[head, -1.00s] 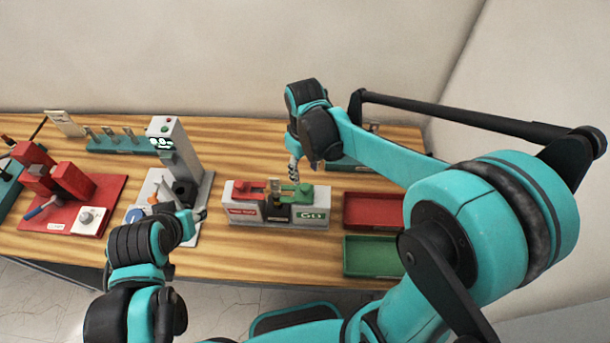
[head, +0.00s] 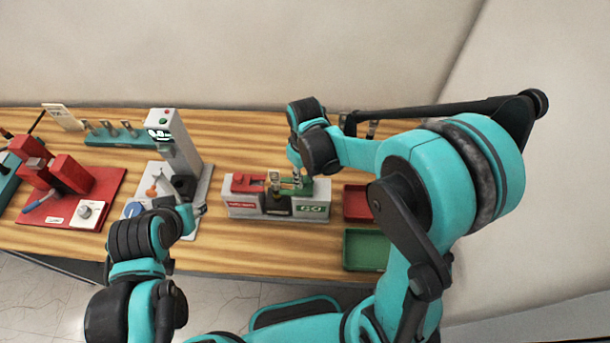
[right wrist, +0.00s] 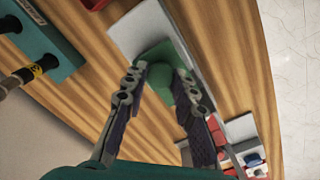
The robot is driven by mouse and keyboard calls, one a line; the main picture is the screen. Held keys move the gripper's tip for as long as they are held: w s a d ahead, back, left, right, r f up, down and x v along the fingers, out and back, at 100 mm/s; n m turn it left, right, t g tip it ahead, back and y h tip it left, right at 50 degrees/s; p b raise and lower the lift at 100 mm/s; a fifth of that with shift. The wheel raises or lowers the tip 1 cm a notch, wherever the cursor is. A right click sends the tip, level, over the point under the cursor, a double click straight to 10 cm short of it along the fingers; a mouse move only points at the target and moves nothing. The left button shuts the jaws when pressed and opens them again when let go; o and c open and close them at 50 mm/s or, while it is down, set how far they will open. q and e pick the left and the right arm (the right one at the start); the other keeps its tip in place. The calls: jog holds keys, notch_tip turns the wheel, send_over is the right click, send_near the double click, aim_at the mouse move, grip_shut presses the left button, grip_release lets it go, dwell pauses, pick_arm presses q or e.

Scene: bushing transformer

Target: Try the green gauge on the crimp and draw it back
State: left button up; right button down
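The green gauge (head: 296,187) lies on the right half of a grey fixture (head: 240,211) with a green GO label. The red gauge (head: 246,183) lies on its left half. Between them a small pale metal piece (head: 273,177), perhaps the crimp, stands over a dark holder. My right gripper (head: 298,181) is down at the green gauge. In the right wrist view its spread fingers (right wrist: 162,72) straddle the green block (right wrist: 160,60); I see no clear grip. My left gripper (head: 198,210) hangs by the grey press, its fingers too small to read.
A red tray (head: 356,203) and a green tray (head: 364,250) lie right of the fixture. The grey press (head: 183,150) with a display and a red tool station (head: 70,185) stand left. A teal rack (head: 118,137) is at the back. Table in front of the fixture is clear.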

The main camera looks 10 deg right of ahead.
jog(key=shift+s+d+b, duration=0.15)
jog(key=shift+d, duration=0.4)
jog(key=shift+s+d+b, duration=0.15)
jog(key=shift+d, duration=0.4)
jog(key=c, duration=1.5)
grip_release()
jog(key=shift+c, duration=0.2)
jog(key=o, duration=0.3)
jog(key=shift+o, duration=0.2)
jog(key=shift+d, duration=0.15)
jog(key=shift+r, duration=0.2)
notch_tip(320, 180, up, 12)
jog(key=shift+f, duration=0.15)
